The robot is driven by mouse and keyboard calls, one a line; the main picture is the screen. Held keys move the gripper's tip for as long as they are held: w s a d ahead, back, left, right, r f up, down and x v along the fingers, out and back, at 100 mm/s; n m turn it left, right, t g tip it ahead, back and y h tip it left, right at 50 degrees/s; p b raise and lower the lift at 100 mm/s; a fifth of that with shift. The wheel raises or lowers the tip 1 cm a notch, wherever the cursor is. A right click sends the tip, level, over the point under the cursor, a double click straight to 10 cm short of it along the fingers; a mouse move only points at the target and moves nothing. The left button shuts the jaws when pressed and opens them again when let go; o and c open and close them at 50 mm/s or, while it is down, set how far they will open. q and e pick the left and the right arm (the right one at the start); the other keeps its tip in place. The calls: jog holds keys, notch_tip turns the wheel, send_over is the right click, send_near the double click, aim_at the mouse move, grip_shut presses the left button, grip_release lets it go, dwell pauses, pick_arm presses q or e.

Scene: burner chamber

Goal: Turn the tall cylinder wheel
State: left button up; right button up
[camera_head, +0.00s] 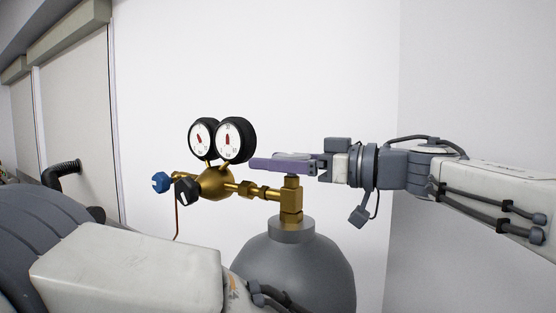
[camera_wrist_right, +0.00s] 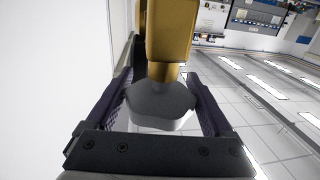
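The tall grey gas cylinder (camera_head: 300,268) stands at the centre bottom of the head view with a brass valve (camera_head: 291,205) on top. My right gripper (camera_head: 285,164) reaches in level from the right at the top of the valve stem and hides the wheel there. My left gripper is not in view.
Two round gauges (camera_head: 235,140) on a brass regulator (camera_head: 215,183) sit just left of my right fingertips. A blue knob (camera_head: 160,182) and a black knob (camera_head: 187,191) stick out further left. A white wall is behind. My own arm parts fill the bottom left.

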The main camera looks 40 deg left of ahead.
jog(key=c, duration=0.8)
jog(key=shift+r, duration=0.1)
